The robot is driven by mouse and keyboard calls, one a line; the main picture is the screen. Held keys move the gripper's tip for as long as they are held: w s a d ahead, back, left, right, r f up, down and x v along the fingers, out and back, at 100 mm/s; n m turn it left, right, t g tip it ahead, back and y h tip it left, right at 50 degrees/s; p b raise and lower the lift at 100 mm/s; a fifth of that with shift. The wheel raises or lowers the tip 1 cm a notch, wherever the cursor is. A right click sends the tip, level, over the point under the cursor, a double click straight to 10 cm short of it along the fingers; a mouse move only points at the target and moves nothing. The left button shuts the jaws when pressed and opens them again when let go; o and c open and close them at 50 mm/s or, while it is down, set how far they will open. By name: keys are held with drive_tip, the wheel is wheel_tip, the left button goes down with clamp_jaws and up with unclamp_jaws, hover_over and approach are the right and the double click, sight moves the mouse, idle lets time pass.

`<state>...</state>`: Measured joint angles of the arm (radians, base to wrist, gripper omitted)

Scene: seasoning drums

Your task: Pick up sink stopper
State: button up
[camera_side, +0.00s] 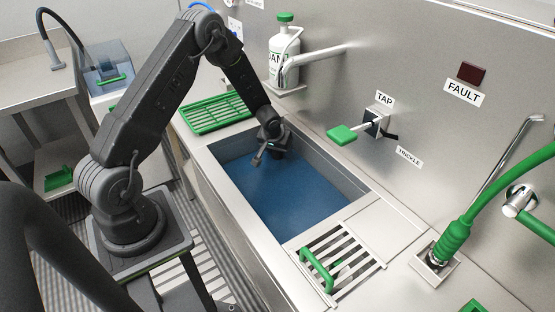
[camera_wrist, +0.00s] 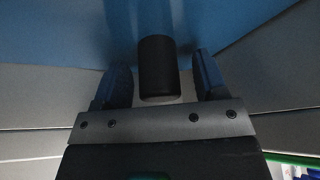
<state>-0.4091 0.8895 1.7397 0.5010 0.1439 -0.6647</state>
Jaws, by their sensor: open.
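My gripper (camera_side: 268,154) is open and reaches down into the far left end of the sink (camera_side: 325,163), over blue water (camera_side: 290,195). In the wrist view, a dark, upright-looking cylinder (camera_wrist: 158,68) shows between my two fingers, with a gap on each side. It may be the sink stopper, but I cannot be sure. The blue water shows behind it in that view. In the side view no stopper can be made out, as the gripper and the water hide that spot.
A green rack (camera_side: 215,112) lies left of the sink, and a slatted grate with a green handle (camera_side: 317,271) lies right of it. A white bottle (camera_side: 285,55), a green tap lever (camera_side: 341,134) and a green hose sprayer (camera_side: 452,240) are along the wall side. The sink's right part is clear.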

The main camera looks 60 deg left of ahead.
drive_tip(key=shift+w+a+f, duration=0.1)
drive_tip(key=shift+f, duration=0.2)
drive_tip(key=shift+c, duration=0.3)
drive_tip(key=c, duration=1)
drive_tip(key=shift+r, duration=0.1)
wheel_tip(320, 180, up, 7)
drive_tip(key=shift+r, duration=0.1)
drive_tip(key=s+d, duration=1)
drive_tip(key=s, duration=0.5)
